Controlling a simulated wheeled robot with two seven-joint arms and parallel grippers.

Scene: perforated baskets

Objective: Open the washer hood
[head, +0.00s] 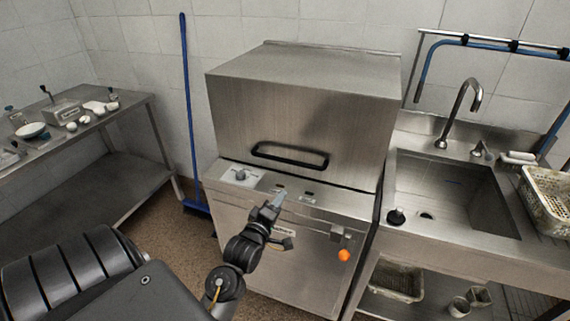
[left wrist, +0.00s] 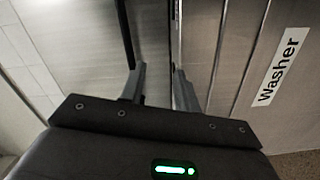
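The washer is a steel box with a closed hood (head: 305,115) on top of a steel base (head: 285,245). A black bar handle (head: 290,156) runs along the lower front of the hood. My left gripper (head: 277,201) is in front of the control strip, below the handle in the picture. In the left wrist view my left gripper (left wrist: 158,88) has its two fingers apart with nothing held between them. A dark bar, which looks like the handle (left wrist: 126,35), shows beyond the left finger; contact cannot be told. My right gripper is not in view.
A steel sink (head: 455,190) with a tap (head: 463,110) and a perforated basket (head: 550,198) stands at the right. A blue broom (head: 188,110) leans on the wall left of the washer. A steel table (head: 85,130) with small items is at the left. An orange knob (head: 344,255) shows at the washer's front.

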